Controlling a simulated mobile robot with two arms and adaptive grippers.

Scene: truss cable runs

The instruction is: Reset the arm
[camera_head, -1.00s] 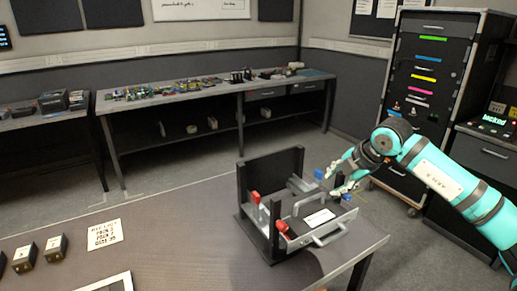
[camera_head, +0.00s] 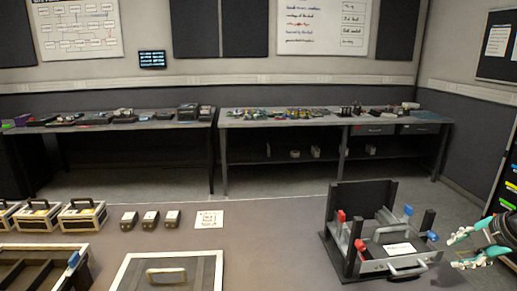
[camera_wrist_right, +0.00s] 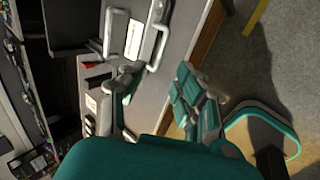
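My right gripper (camera_head: 456,251) is at the right edge in the head view, its two fingers spread and nothing between them. It is just right of a dark fixture (camera_head: 340,258) on the table, apart from it as far as I can tell. The fixture has red levers, blue-tipped levers (camera_head: 408,210) and a front handle (camera_head: 405,268). In the right wrist view, the open fingers (camera_wrist_right: 158,82) frame the table edge, and fixture handles (camera_wrist_right: 155,35) show beyond. My left gripper is not in view.
On the table are small dark blocks (camera_head: 150,219), a paper card (camera_head: 209,219), several handled cases (camera_head: 82,215), an open tray (camera_head: 40,250) and a handled panel (camera_head: 168,276). Benches (camera_head: 330,120) line the back wall. The table's middle is mostly clear.

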